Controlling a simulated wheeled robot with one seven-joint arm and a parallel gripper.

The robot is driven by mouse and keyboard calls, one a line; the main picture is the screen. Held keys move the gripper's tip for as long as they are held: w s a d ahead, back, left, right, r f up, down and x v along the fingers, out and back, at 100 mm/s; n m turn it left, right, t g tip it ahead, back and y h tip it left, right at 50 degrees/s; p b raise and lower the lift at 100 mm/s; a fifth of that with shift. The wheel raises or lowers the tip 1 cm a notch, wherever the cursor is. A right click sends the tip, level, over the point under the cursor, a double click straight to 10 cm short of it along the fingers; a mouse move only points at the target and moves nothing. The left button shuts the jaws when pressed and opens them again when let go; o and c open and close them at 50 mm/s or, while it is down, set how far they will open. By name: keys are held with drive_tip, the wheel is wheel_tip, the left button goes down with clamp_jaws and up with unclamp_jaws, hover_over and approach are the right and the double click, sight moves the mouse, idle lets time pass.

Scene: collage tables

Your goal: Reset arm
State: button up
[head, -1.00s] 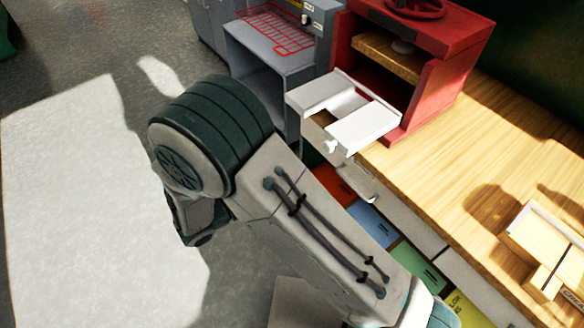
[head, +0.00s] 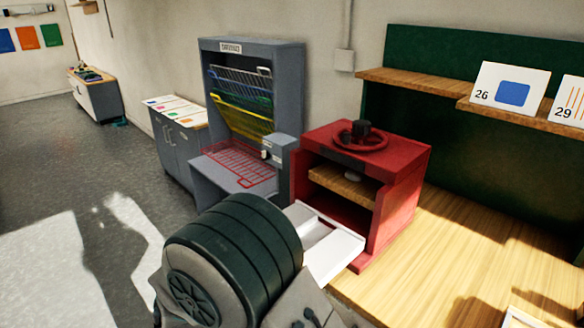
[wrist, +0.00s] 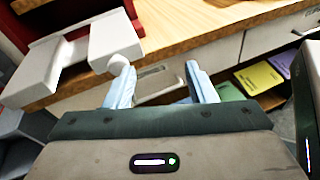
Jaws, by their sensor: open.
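My arm fills the lower middle of the head view, its dark ribbed joint in front of the white tray-like piece. My gripper (wrist: 160,88) shows in the wrist view with two pale blue fingers apart and nothing between them. It is outside the front of the wooden counter (wrist: 205,28), facing the drawer fronts. The gripper itself is out of the head view.
A red press (head: 395,210) with a handwheel stands on the counter. The white piece (head: 338,255) juts from its front and shows close to the left finger in the wrist view (wrist: 115,40). A grey rack cabinet (head: 290,75) stands behind. Open floor (head: 60,180) lies left.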

drive_tip(key=s+d+r+m+g+y, duration=0.2)
drive_tip(key=s+d+r+m+y, duration=0.2)
drive_tip(key=d+m, duration=0.5)
drive_tip(key=s+d+r+m+g+y, duration=0.2)
drive_tip(key=s+d+r+m+y, duration=0.2)
drive_tip(key=d+m+y, duration=0.5)
drive_tip(key=r+m, duration=0.1)
drive_tip(key=m, duration=0.3)
drive_tip(key=shift+r+g+y, duration=0.25)
drive_tip(key=shift+g+y, duration=0.05)
drive_tip(key=c, duration=0.3)
drive_tip(key=shift+d, duration=0.1)
